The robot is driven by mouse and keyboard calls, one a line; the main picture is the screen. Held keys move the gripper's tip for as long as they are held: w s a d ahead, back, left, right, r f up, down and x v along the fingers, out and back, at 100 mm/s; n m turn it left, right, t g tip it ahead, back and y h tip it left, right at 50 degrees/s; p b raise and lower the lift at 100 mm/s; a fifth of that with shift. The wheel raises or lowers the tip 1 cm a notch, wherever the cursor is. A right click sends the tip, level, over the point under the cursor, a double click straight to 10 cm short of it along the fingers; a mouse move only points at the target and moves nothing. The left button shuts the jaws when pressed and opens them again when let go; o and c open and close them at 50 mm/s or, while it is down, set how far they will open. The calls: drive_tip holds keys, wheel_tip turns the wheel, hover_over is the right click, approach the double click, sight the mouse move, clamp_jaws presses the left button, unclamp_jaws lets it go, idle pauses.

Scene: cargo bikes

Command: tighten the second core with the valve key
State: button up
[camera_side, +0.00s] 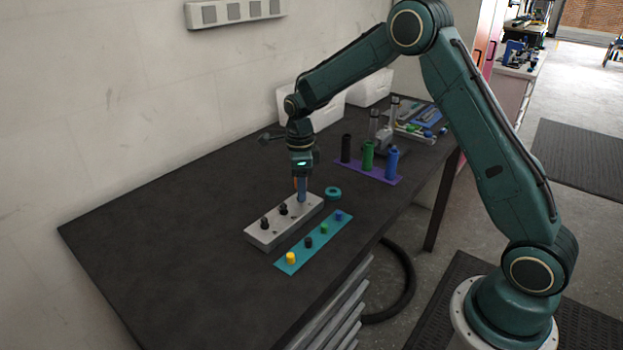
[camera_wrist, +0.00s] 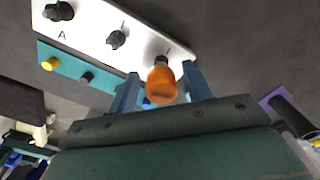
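A pale grey block (camera_side: 270,232) lies on the dark bench with black valve stems along its top; it also shows in the wrist view (camera_wrist: 90,28). Two stems stand bare: the end one (camera_wrist: 58,11), beside a letter A, and the middle one (camera_wrist: 116,39). An orange-handled tool (camera_wrist: 161,85), seemingly the valve key, stands over the stem at the other end. My gripper (camera_wrist: 160,68) is lowered over that end. Its two blue fingers stand either side of the orange handle, with a narrow gap showing on each side. The key's lower tip is hidden.
A teal strip (camera_side: 299,253) beside the block carries yellow, black, green and blue caps. A teal ring (camera_side: 333,193) lies near the block's far end. A purple strip (camera_side: 378,175) holds black, green and blue cylinders. The bench's left part is clear; a wall stands behind.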

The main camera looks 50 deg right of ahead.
drive_tip(key=shift+r, duration=0.1)
drive_tip(key=n, duration=0.5)
drive_tip(key=shift+n, duration=0.4)
drive_tip(key=n, duration=0.6)
idle(0.3)
